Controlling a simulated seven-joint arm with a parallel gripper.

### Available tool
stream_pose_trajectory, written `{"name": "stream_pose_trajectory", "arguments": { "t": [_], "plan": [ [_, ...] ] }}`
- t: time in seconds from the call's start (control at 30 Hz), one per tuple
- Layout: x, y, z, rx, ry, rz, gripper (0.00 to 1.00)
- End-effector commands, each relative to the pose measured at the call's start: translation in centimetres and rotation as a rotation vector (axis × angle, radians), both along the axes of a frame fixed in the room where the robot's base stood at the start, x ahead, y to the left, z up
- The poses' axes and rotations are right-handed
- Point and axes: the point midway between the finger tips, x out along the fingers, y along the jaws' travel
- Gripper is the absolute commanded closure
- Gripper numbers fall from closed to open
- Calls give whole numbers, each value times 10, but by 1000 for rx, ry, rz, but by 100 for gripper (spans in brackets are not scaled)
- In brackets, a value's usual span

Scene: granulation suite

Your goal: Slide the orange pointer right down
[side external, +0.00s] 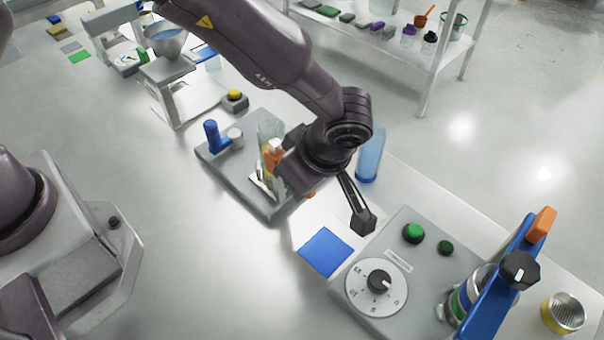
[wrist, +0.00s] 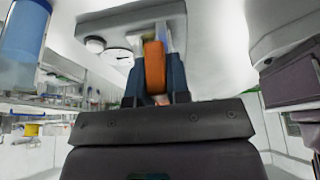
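The orange pointer (side external: 273,157) shows in the side external view, partly hidden, beside a clear upright column (side external: 268,132) on a grey base. In the wrist view, the orange pointer (wrist: 154,66) is an upright block between the two dark blue fingers of my gripper (wrist: 155,55). The fingers lie close against both its sides, so my gripper looks shut on it. In the side external view my gripper (side external: 270,165) reaches in from the right, and my wrist hides part of the column and the fingers. The pointer's exact height on the column is hard to tell.
The grey base (side external: 268,208) also carries a blue post (side external: 214,136). A blue cylinder (side external: 370,155) stands behind my wrist. A control box (side external: 410,250) with a dial and green buttons is at front right, beside a blue mat (side external: 327,252).

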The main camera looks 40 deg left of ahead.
Motion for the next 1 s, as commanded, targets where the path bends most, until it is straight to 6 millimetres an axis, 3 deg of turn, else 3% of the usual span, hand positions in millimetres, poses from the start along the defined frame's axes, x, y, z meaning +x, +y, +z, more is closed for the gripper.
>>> {"name": "stream_pose_trajectory", "arguments": {
  "t": [0.27,0.6,0.97,1.0],
  "plan": [
    [0,0,-7,1,2,0,100],
    [0,0,-69,1,0,-1,100],
    [0,0,-76,-3,-1,0,100],
    [0,0,-76,-2,0,0,74]
  ]
}}
